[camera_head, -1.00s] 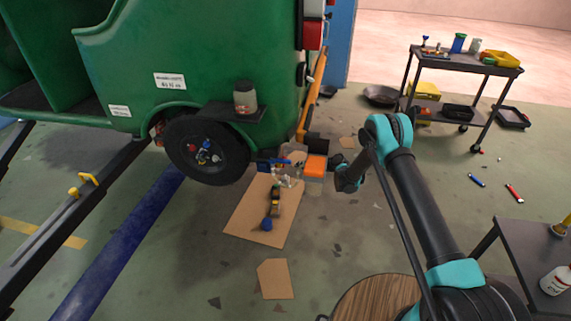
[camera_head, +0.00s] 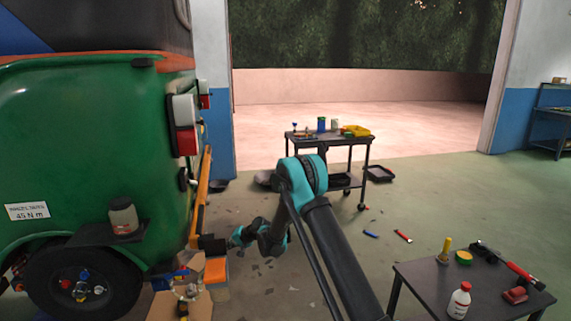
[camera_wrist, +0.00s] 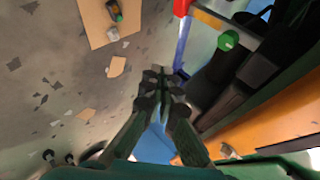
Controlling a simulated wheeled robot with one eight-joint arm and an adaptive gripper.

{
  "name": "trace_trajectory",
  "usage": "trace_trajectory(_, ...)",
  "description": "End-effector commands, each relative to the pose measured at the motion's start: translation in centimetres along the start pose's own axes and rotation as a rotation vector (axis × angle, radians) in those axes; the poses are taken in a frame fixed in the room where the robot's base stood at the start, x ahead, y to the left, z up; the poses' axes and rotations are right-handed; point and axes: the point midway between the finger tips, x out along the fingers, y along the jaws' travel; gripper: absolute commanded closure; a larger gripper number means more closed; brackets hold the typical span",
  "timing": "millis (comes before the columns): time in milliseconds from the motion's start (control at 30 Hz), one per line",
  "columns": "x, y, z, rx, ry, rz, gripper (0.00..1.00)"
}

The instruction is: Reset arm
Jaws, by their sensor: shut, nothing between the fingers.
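My gripper (camera_wrist: 160,88) shows in the wrist view with its dark fingers drawn together at the tips and nothing between them. In the head view my arm reaches forward and bends down to the left, ending beside the rear of the green rickshaw (camera_head: 85,145). The fingers are not clear there. The rickshaw's wheel (camera_head: 80,285), with coloured nuts at its hub, stands at the lower left. In the wrist view, dark rickshaw parts and an orange bar (camera_wrist: 265,132) lie right of the fingers, with a cardboard sheet (camera_wrist: 98,28) on the floor at the upper left.
An orange-topped box (camera_head: 216,272) stands low beside the wheel. A jar (camera_head: 123,216) sits on a ledge above the wheel. A dark table (camera_head: 425,280) with a bottle and tools is at the lower right. A cart (camera_head: 330,140) stands behind my arm.

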Motion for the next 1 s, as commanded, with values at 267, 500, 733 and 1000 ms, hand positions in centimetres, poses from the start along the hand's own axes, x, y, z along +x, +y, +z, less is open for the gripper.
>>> trace_trajectory(267, -12.2, 0.2, -1.1, -0.071, 0.047, 0.13, 1.0)
trace_trajectory(500, -22.4, 1.5, 0.4, -0.127, 0.076, 0.249, 1.0)
trace_trajectory(733, -31.5, 3.7, 3.6, -0.171, 0.095, 0.368, 1.0)
trace_trajectory(1000, -41.0, 7.3, 9.5, -0.213, 0.105, 0.51, 1.0)
